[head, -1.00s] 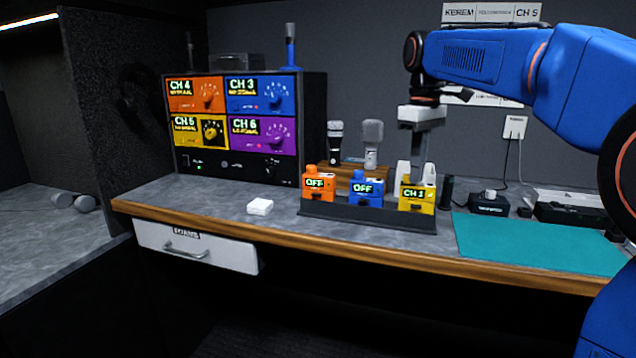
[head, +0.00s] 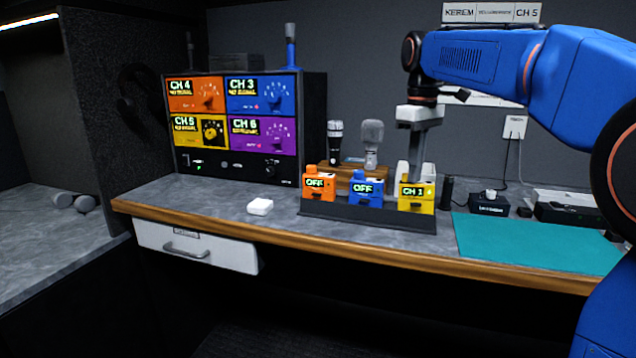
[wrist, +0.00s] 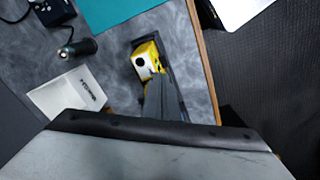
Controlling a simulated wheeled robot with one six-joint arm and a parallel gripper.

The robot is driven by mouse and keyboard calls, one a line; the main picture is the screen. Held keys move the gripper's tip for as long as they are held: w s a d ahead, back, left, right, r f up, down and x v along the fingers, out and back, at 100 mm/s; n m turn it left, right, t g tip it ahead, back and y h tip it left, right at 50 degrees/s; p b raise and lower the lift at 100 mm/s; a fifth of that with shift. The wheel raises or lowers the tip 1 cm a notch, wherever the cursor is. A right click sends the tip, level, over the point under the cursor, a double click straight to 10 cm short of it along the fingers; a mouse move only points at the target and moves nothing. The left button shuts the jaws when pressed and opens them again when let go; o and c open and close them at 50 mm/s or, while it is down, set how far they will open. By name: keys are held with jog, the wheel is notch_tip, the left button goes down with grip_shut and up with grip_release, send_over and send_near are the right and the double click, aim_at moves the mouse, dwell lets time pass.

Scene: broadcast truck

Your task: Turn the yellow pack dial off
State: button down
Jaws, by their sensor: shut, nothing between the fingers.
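The yellow pack (head: 416,202) stands at the right end of a dark rack (head: 350,219) on the bench, and its display reads CH 1. In the wrist view the yellow pack (wrist: 150,52) is seen from above, with a round black spot and a white patch on top. My gripper (head: 416,178) points down just above and behind the pack. Its dark shut fingers (wrist: 160,88) reach to the pack's edge in the wrist view and hold nothing. I cannot tell whether they touch it. The dial itself is not clear.
An orange pack (head: 318,192) and a blue pack (head: 365,193), both reading OFF, stand left of the yellow one. Two microphones (head: 371,140) stand behind. A teal mat (head: 530,240) lies right.

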jog(key=shift+w+d, duration=0.35)
dwell(0.5)
jog(key=shift+d, duration=0.1)
jog(key=shift+s+d, duration=0.2)
jog(key=shift+d, duration=0.05)
jog(key=shift+r, duration=2.95)
jog(key=shift+s+f, duration=0.2)
jog(key=shift+f, duration=0.8)
jog(key=shift+s+f, duration=0.15)
jog(key=shift+f, duration=0.8)
jog(key=shift+s+f, duration=0.2)
jog(key=shift+f, duration=0.8)
